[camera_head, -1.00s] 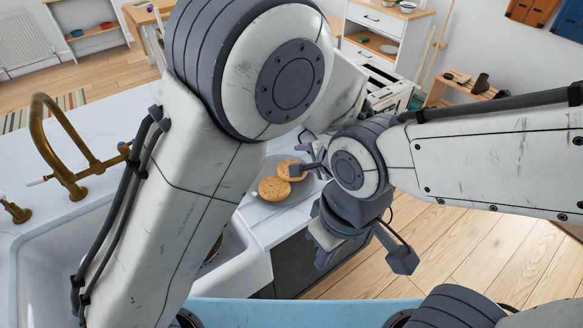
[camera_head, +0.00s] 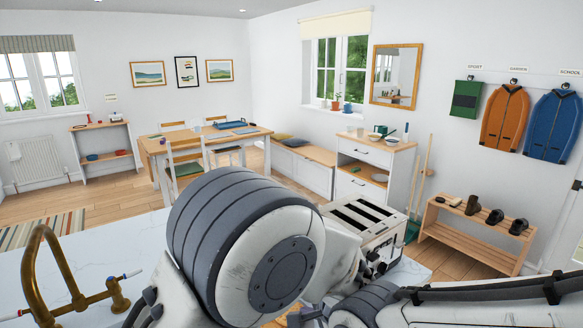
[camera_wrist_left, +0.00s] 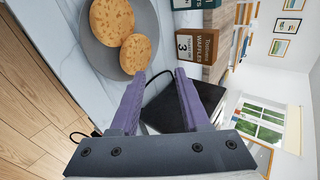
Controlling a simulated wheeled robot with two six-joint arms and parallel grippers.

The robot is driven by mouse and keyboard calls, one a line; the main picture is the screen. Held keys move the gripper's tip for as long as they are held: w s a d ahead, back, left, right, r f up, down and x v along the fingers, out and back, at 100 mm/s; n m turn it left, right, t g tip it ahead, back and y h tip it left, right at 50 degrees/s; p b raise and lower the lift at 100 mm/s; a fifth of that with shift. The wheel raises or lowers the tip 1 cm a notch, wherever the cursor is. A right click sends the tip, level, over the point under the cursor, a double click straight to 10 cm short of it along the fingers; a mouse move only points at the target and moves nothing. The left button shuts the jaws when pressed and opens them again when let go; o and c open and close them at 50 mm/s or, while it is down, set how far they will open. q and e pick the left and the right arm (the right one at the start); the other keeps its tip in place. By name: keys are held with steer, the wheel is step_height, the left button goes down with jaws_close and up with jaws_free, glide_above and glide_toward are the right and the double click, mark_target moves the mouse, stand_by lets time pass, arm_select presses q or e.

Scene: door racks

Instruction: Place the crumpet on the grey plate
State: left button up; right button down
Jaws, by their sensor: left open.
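In the left wrist view a grey plate (camera_wrist_left: 97,58) lies on the white worktop with two round golden-brown crumpets on it. One crumpet (camera_wrist_left: 112,20) is near the plate's middle. The other crumpet (camera_wrist_left: 136,53) is nearer the rim, closest to my gripper, and the two touch or overlap slightly. My left gripper (camera_wrist_left: 160,74) is open, with nothing between its purple fingers. One fingertip appears close to the nearer crumpet; I cannot tell whether it touches. In the head view my arms hide the plate and crumpets, and my right gripper does not show clearly.
A toaster waffles box (camera_wrist_left: 197,47) and a dark flat-sided object (camera_wrist_left: 183,107) are beside the plate. In the head view a white toaster (camera_head: 362,222) stands behind my left arm. A brass tap (camera_head: 60,270) is at left. A dining table (camera_head: 205,143) stands farther off.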

arm_select(q)
steer(key=w+f, duration=0.1)
steer(key=f, duration=0.1)
steer(key=w+f+b, duration=0.1)
steer(key=f, duration=0.1)
steer(key=w+a+f+b, duration=0.1)
steer(key=f, duration=0.2)
steer(key=shift+w+f, duration=0.1)
steer(key=shift+w, duration=0.2)
steer(key=shift+w+a+f, duration=0.1)
steer(key=shift+w, duration=0.1)
steer(key=shift+a, duration=0.1)
steer(key=s+a+r, duration=0.1)
steer(key=s+a+r+n+g, duration=0.1)
steer(key=s, duration=0.1)
steer(key=s+a+r+g, duration=0.1)
steer(key=s+a+r, duration=0.1)
steer(key=shift+s+n, duration=0.2)
steer(key=shift+n, duration=0.1)
steer(key=s+a+r+n+g+h, duration=0.1)
steer(key=s+r+g+h, duration=0.1)
steer(key=s, duration=1)
steer(key=s+a+r+n+g+h, duration=0.1)
steer(key=s+r+n+g+h, duration=0.1)
steer(key=s, duration=1.1)
steer(key=r+g+h, duration=0.1)
steer(key=g, duration=0.1)
steer(key=shift+r+g+h, duration=0.15)
steer(key=shift+g+h, duration=0.25)
steer(key=shift+a, duration=0.1)
